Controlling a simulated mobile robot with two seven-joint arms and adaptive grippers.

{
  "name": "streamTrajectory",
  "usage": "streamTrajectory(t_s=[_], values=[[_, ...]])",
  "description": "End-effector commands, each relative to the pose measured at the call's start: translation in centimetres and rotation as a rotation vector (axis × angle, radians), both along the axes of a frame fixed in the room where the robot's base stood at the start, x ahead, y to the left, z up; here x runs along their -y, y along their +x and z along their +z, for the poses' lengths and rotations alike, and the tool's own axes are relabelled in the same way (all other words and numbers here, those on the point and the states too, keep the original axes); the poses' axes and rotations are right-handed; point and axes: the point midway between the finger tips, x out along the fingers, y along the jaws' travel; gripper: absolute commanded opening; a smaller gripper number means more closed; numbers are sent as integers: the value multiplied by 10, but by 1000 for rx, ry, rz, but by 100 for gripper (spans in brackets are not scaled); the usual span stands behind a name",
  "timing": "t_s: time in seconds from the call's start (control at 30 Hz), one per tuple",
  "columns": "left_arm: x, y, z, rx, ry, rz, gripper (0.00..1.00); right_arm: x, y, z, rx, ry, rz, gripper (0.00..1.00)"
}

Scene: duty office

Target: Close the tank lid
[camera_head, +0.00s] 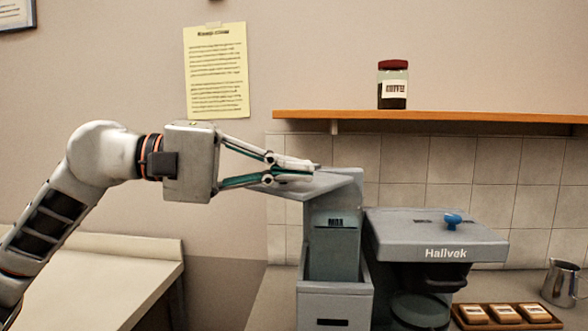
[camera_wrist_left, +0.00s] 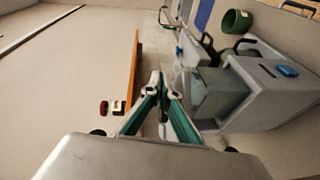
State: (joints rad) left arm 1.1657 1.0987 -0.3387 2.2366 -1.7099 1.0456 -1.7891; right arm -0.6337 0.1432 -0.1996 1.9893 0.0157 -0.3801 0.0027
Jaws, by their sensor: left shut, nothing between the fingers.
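The grey water tank (camera_head: 334,255), with a label near its top, stands at the left of the coffee machine (camera_head: 437,236). The tank lid (camera_head: 342,183) is a grey panel at the tank's top. It looks tilted, and its left part reaches out behind my left gripper; its exact angle is hard to tell. My left gripper (camera_head: 305,168) is shut and empty, with its fingertips at the lid's upper left edge; I cannot tell whether they touch. In the left wrist view, the closed fingertips (camera_wrist_left: 160,82) show beside the machine (camera_wrist_left: 268,88). My right gripper is not in view.
A wooden shelf (camera_head: 430,117) with a red-capped jar (camera_head: 393,86) is on the wall above. A tray (camera_head: 505,325) of small packets and a metal jug (camera_head: 560,284) stand at the right. A pale table (camera_head: 100,285) is at the lower left.

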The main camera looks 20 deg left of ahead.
Motion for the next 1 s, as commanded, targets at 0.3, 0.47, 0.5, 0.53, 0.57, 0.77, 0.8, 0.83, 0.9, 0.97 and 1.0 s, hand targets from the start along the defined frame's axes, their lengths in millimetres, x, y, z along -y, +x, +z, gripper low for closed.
streamTrajectory(t_s=[0.3,0.47,0.5,0.53,0.57,0.77,0.8,0.83,0.9,0.97,1.0], values=[[0,0,0,0,0,0,0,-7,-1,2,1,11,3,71],[0,0,0,0,0,0,0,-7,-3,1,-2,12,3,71],[0,0,0,0,0,0,0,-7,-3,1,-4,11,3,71],[0,0,0,0,0,0,0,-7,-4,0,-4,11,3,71],[0,0,0,0,0,0,0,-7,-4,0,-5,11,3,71],[0,0,0,0,0,0,0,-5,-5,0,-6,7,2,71],[0,0,0,0,0,0,0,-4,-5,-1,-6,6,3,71],[0,0,0,0,0,0,0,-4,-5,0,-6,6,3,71],[0,0,0,0,0,0,0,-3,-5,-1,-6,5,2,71],[0,0,0,0,0,0,0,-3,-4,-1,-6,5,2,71],[0,0,0,0,0,0,0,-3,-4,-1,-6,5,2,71]])
